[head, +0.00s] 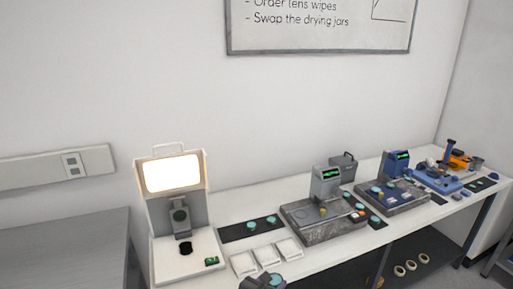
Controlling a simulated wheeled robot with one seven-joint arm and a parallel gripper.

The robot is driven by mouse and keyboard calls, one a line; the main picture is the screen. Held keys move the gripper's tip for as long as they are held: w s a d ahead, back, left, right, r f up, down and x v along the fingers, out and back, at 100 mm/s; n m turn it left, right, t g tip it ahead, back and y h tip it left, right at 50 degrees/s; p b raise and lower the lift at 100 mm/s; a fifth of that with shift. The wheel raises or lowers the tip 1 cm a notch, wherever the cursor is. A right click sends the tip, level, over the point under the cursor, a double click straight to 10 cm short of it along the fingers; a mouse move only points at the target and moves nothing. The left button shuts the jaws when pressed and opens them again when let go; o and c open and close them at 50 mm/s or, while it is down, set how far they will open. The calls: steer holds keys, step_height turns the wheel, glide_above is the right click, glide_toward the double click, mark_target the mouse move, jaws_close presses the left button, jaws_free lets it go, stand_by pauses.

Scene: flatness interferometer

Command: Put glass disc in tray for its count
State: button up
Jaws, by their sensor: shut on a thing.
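My gripper (263,281) shows at the bottom edge, dark grey and partly cut off by the frame. It is shut on a teal glass disc (276,281), just in front of the trays as seen here. Three white trays stand in a row on the bench: a left tray (243,264), a middle tray (267,256) and a right tray (289,249). They look empty. The interferometer (196,218) stands to their left, with a lit screen (172,173), a dark round spot on its base and a small green display (211,261), too small to read.
A black mat (235,234) behind the trays holds two teal discs (261,223). A grey instrument (318,222) and a blue one (391,196) stand to the right with more discs. A grey table (65,250) is at left; rings (411,265) lie on a lower shelf.

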mark_target(278, 283)
steer(key=shift+s+d+f, duration=0.1)
steer(key=shift+s, duration=0.05)
steer(key=shift+w+d+f+y, duration=0.3)
steer(key=shift+w+d+f, duration=0.2)
steer(key=shift+w+f, duration=0.1)
steer(key=shift+w+d+f+n+t, duration=0.15)
steer(key=shift+d+f+n+t, duration=0.15)
steer(key=shift+d+n+t, duration=0.15)
steer(key=s+d+f+n+y, duration=0.2)
steer(key=d+f+y, duration=0.1)
steer(key=f, duration=0.3)
steer(key=s+d+f+n+t+y, duration=0.1)
steer(key=d+f+n+y, duration=0.2)
steer(key=d+f, duration=0.2)
steer(key=shift+s+d+f, duration=0.3)
steer(key=shift+s+f, duration=0.05)
steer(key=shift+f, duration=0.9)
steer(key=shift+d, duration=0.1)
steer(key=d, duration=0.6)
steer(key=shift+d, duration=0.4)
